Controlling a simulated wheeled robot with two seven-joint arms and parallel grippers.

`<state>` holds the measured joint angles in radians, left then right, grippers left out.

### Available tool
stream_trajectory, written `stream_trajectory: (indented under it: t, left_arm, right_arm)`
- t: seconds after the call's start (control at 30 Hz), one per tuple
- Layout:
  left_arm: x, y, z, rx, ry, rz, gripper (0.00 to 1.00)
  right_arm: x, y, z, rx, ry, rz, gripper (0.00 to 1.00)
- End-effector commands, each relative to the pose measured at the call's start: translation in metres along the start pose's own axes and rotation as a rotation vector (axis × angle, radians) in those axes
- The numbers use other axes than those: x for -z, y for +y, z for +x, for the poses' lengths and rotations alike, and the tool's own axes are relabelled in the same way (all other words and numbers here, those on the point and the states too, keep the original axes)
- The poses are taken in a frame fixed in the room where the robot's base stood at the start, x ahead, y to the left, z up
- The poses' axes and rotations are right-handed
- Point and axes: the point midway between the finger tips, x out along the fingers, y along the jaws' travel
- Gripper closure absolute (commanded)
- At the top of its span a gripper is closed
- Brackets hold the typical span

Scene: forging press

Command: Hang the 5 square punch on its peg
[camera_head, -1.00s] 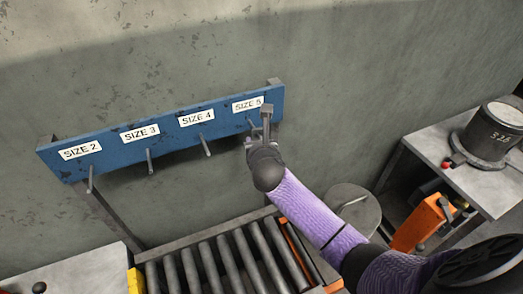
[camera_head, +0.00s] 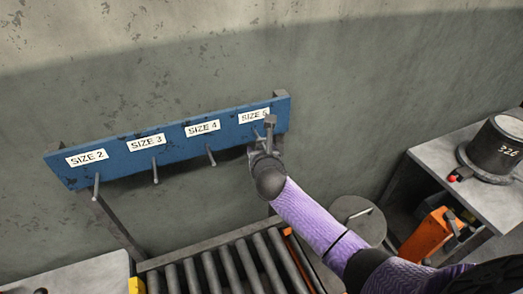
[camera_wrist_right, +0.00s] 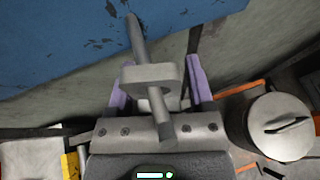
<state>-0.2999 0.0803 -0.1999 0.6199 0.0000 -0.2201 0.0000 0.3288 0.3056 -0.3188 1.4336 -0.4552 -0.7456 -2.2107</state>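The grey punch (camera_wrist_right: 165,76) is at the SIZE 5 peg (camera_wrist_right: 136,38) at the right end of the blue board. In the right wrist view its block is in line with the peg, whose rod shows above and below it. In the head view the punch (camera_head: 271,121) stands upright above the gripper, beside the SIZE 5 label. My right gripper (camera_wrist_right: 158,85) has its purple fingers apart on either side of the punch, with a gap at the right finger. My left gripper is out of view.
The blue board (camera_head: 110,160) carries bare SIZE 2, 3 and 4 pegs to the left. A roller conveyor (camera_head: 225,265) lies below. A lidded round container (camera_head: 357,218) and a grey table (camera_head: 438,158) with a dark canister (camera_head: 492,150) are at right.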

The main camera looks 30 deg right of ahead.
Motion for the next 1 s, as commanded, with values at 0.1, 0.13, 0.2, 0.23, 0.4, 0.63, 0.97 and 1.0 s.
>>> stream_trajectory:
  t: [0.1,0.13,0.2,0.23,0.4,0.63,0.97,1.0]
  left_arm:
    - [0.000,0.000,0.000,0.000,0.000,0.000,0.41]
    - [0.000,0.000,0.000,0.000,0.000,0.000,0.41]
    - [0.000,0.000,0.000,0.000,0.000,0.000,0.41]
    - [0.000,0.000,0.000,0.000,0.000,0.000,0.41]
    - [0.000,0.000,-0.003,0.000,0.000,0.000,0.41]
    - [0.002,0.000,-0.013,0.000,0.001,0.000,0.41]
    - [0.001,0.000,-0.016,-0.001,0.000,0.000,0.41]
    - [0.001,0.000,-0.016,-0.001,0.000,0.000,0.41]
  right_arm:
    - [-0.004,0.000,0.000,-0.002,-0.010,0.001,0.15]
    - [-0.004,0.000,0.000,-0.002,-0.010,0.001,0.15]
    - [-0.005,0.000,0.000,-0.002,-0.010,0.001,0.15]
    - [-0.005,0.000,0.000,-0.002,-0.010,0.001,0.15]
    - [-0.004,0.000,-0.008,-0.001,-0.008,0.000,0.15]
    - [-0.003,0.000,-0.053,-0.002,-0.004,-0.001,0.15]
    - [-0.001,0.000,-0.099,-0.001,-0.001,0.000,0.15]
    - [0.000,0.000,-0.100,0.000,-0.001,0.000,0.15]
